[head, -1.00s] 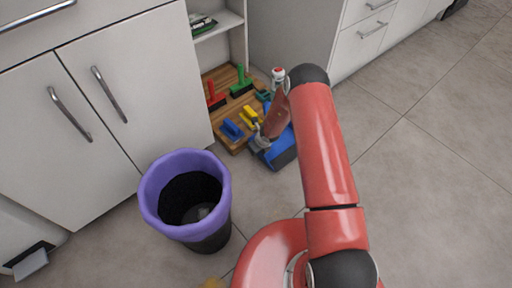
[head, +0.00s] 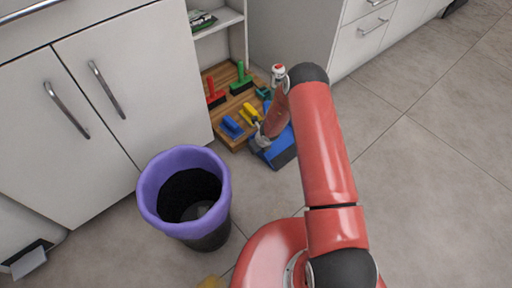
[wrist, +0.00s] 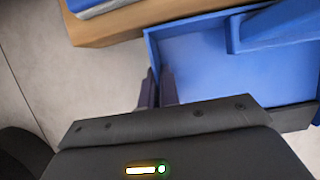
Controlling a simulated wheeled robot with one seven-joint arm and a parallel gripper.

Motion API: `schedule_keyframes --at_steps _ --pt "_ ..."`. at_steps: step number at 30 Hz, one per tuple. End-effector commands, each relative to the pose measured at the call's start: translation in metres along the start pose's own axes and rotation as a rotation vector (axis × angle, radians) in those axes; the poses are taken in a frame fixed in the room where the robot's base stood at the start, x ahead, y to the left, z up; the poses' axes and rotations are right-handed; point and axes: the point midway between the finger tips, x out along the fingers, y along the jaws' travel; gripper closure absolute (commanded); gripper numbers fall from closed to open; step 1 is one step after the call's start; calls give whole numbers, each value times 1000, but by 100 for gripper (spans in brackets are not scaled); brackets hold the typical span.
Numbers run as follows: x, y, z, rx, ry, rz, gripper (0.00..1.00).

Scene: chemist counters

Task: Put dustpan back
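The blue dustpan (head: 284,152) is on or just above the floor at the front right edge of a wooden board (head: 240,143), partly hidden by my arm in the head view. In the wrist view the dustpan (wrist: 190,62) fills the upper right, with its open tray facing the camera and the board (wrist: 120,25) beside it. My gripper (wrist: 158,85) has its dark fingers close together on the dustpan's near left side wall. In the head view my gripper (head: 262,140) is largely hidden by the wrist.
The board holds a red brush (head: 215,97), a green brush (head: 241,80), a yellow brush (head: 250,112) and a blue brush (head: 231,127). A white bottle (head: 278,76) stands behind. A purple-rimmed bin (head: 184,155) stands left. The floor at right is clear.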

Motion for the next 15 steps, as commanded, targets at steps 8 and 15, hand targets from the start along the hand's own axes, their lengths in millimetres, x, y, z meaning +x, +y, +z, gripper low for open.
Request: schedule_keyframes --at_steps 8,15 --pt "2 0 0 0 -1 -1 81" --pt "2 0 -1 0 0 0 71"
